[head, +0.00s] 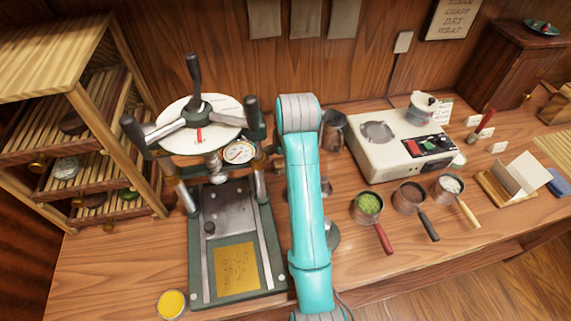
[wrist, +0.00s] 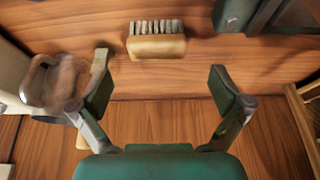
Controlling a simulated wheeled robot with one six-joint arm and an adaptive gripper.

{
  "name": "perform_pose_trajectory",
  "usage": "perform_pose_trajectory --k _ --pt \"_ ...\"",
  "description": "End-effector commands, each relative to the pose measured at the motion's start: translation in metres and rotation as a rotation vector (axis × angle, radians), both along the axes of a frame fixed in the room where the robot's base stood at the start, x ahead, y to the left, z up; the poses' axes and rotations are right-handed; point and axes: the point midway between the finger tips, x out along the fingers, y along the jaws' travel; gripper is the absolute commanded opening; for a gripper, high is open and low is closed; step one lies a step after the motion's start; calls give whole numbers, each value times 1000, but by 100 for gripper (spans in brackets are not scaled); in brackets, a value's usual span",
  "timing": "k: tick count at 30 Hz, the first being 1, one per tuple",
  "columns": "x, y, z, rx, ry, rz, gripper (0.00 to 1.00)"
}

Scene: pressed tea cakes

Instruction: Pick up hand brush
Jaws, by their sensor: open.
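The hand brush (wrist: 158,46) lies near the top centre of the wrist view, a pale wooden block with a row of grey bristles along its far side. My gripper (wrist: 161,88) is open and empty in the wrist view, one finger on each side. The brush is beyond the fingertips, roughly centred between them, and nothing touches it. In the head view I cannot make out the brush or the fingers; my teal arm covers the middle of the bench.
The green press (head: 238,222) stands left of my arm. The white burner unit (head: 375,160) and several small pans, including one with green contents (head: 368,205), stand to the right. A metal jug (head: 333,130) is just right of my arm. A yellow-filled tin (head: 171,304) sits front left.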

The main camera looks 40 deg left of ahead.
Motion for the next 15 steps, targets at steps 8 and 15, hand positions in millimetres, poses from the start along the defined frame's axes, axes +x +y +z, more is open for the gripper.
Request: perform_pose_trajectory --k 8,15 --pt "7 4 -33 -2 2 0 100" --pt "12 10 -49 0 0 0 100"
